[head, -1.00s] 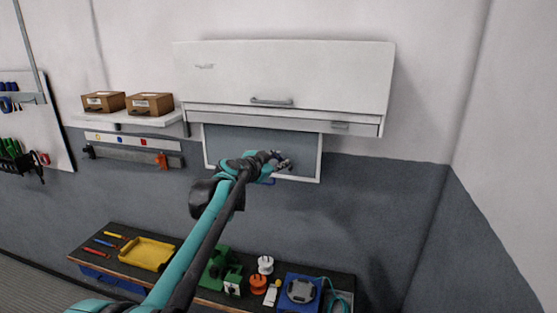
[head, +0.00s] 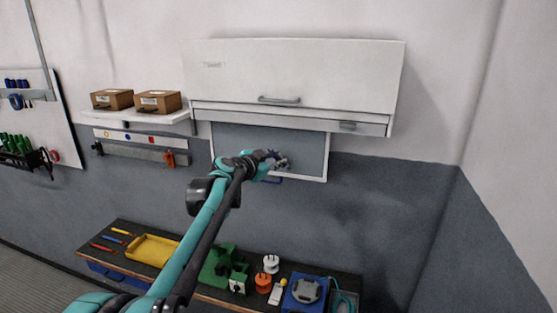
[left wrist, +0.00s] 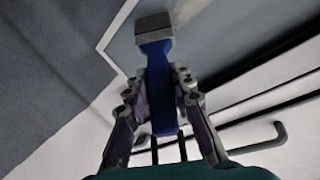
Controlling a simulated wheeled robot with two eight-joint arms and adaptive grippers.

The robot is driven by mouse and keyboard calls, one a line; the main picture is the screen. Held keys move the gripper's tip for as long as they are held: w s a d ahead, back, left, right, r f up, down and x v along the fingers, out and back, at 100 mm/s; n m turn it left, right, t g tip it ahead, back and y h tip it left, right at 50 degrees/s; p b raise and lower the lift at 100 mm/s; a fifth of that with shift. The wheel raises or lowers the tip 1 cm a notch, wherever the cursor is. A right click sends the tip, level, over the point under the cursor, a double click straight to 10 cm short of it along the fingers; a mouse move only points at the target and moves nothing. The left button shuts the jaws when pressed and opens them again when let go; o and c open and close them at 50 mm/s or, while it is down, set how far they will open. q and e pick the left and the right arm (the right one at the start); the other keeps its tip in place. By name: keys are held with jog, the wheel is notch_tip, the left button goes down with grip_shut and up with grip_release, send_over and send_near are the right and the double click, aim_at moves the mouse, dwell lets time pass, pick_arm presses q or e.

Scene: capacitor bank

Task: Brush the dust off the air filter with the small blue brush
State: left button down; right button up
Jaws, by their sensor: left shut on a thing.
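The small blue brush (left wrist: 158,85) is held in my left gripper (left wrist: 160,97), its blue handle between the two fingers in the left wrist view. Its grey head (left wrist: 153,25) points away from the gripper, over the grey filter surface; I cannot tell whether it touches. In the head view my left gripper (head: 272,161) is in front of the lower middle of the air filter (head: 303,153), a grey panel with a white frame under the wall cabinet. The brush is mostly hidden there. Dust is too fine to make out. My right gripper is not in view.
The white cabinet (head: 300,75) with a bar handle overhangs the filter. Left of it, a shelf (head: 140,116) holds two cardboard boxes. Below, a workbench (head: 133,225) carries a yellow tray (head: 152,250), spools and a blue-based device (head: 305,292). The lower right wall is bare.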

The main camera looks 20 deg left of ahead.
pick_arm(q)
jog(key=shift+a, duration=0.1)
jog(key=a, duration=0.2)
jog(key=shift+a, duration=0.35)
jog(key=a, duration=0.3)
jog(key=shift+w+r, duration=0.1)
dwell(0.4)
